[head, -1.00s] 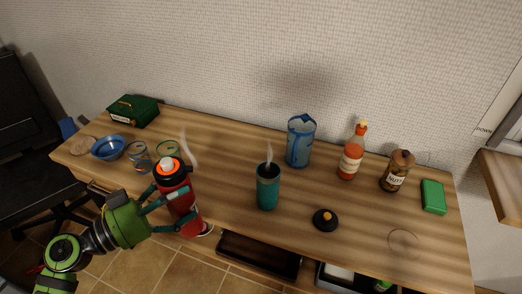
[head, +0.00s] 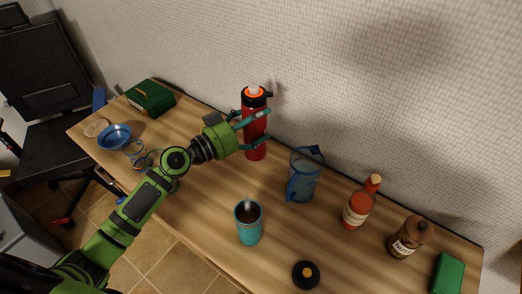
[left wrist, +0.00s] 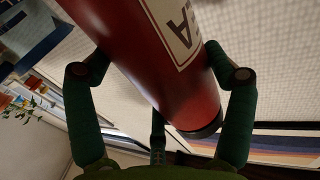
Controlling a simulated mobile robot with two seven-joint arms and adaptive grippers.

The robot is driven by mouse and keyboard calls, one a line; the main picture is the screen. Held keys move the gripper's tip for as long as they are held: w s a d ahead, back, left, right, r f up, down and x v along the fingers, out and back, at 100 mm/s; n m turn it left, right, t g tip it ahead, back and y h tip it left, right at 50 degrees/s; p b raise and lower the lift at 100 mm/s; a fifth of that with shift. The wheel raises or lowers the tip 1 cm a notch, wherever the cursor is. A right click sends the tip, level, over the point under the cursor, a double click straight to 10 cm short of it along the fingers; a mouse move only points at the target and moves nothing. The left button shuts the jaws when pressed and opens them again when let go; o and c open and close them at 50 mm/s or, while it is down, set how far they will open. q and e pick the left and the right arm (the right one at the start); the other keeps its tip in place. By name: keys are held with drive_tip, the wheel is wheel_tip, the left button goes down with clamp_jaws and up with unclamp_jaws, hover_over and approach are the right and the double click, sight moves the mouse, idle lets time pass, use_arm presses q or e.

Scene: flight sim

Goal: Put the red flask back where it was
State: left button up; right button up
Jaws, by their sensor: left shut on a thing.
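The red flask (head: 256,142) has a black and orange top with a pale tip. It is upright at the back of the wooden table, near the wall, left of the blue pitcher. My left gripper (head: 256,130) is shut on it, with teal fingers around its body. I cannot tell for sure whether its base touches the table. In the left wrist view the red flask (left wrist: 165,60) fills the middle between the fingers, with part of a white label showing. My right gripper is not in view.
The clear blue pitcher (head: 303,176) stands right of the flask. A teal cup (head: 249,228) and black lid (head: 306,274) are nearer the front. A sauce bottle (head: 357,208), brown jar (head: 406,240) and green box (head: 447,274) stand right. A blue bowl (head: 115,137) and green case (head: 151,97) are left.

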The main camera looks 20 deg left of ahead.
sight(248, 135)
use_arm(q)
wheel_tip(248, 135, down, 3)
drive_tip(key=shift+s+a+r, duration=0.1)
drive_tip(key=shift+s, duration=0.05)
drive_tip(key=shift+f, duration=0.4)
wheel_tip(248, 135, down, 3)
drive_tip(key=shift+f+b, duration=0.1)
drive_tip(key=shift+b, duration=0.45)
drive_tip(key=shift+f, duration=0.2)
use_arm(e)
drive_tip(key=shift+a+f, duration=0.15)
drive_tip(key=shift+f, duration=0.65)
use_arm(q)
drive_tip(key=shift+f, duration=0.1)
drive_tip(key=o, duration=1.3)
drive_tip(key=shift+f, duration=0.15)
drive_tip(key=shift+o, duration=1.3)
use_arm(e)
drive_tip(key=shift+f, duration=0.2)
